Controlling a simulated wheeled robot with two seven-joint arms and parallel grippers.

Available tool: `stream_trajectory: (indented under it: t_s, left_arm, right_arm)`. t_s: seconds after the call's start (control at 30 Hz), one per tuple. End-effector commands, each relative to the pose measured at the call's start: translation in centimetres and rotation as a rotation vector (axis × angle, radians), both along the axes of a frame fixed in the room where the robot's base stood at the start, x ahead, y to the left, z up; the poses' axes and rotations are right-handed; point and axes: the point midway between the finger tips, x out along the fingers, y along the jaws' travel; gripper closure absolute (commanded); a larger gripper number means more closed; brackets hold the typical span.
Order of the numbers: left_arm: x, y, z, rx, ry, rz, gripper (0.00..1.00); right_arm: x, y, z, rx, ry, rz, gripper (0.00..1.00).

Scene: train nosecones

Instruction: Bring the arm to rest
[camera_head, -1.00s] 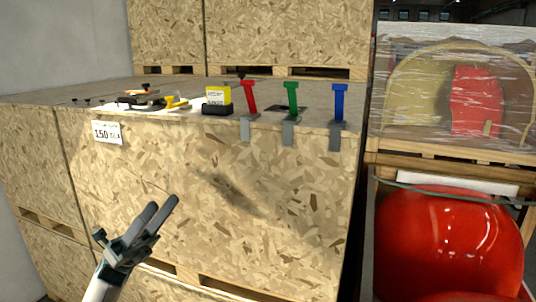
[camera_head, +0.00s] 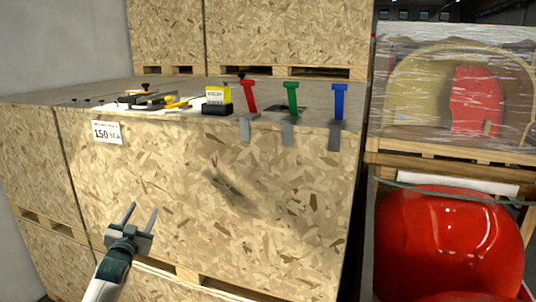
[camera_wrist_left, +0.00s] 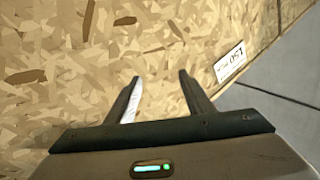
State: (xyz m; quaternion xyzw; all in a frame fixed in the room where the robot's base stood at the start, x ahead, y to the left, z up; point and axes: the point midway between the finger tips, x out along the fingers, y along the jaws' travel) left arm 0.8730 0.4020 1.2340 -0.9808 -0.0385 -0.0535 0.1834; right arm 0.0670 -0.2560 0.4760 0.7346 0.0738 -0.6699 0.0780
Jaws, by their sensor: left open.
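My left gripper (camera_head: 143,215) is at the lower left in the head view, in front of the crate's wooden face and below its top edge. Its two fingers are apart with nothing between them. In the left wrist view the open fingers (camera_wrist_left: 158,80) point toward the bare chipboard of the crate (camera_wrist_left: 60,60). My right gripper is in neither view.
The big chipboard crate (camera_head: 270,190) bears a white label (camera_head: 107,132). On its top are a yellow-and-black box (camera_head: 217,100), dark tools (camera_head: 145,98), and red (camera_head: 248,96), green (camera_head: 291,98) and blue (camera_head: 339,100) handles. A glossy red nosecone (camera_head: 445,240) stands right.

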Motion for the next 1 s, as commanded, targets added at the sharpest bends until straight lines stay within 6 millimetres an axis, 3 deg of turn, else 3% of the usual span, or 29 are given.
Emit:
stream_trajectory:
  t_s: [0.27,0.47,0.77,1.0]
  left_arm:
    - [-1.1,-0.4,-9.5,-0.035,0.126,0.006,0.52]
    - [-3.1,-1.1,-18.7,-0.049,0.239,0.01,0.52]
    - [-8.9,-2.5,-34.9,-0.075,0.443,0.018,0.52]
    - [-15.4,-3.9,-46.9,-0.094,0.607,0.023,0.52]
  right_arm:
    - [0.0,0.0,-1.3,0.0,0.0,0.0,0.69]
    - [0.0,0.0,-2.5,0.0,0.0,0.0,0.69]
    - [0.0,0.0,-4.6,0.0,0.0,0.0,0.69]
    - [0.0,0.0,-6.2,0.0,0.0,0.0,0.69]
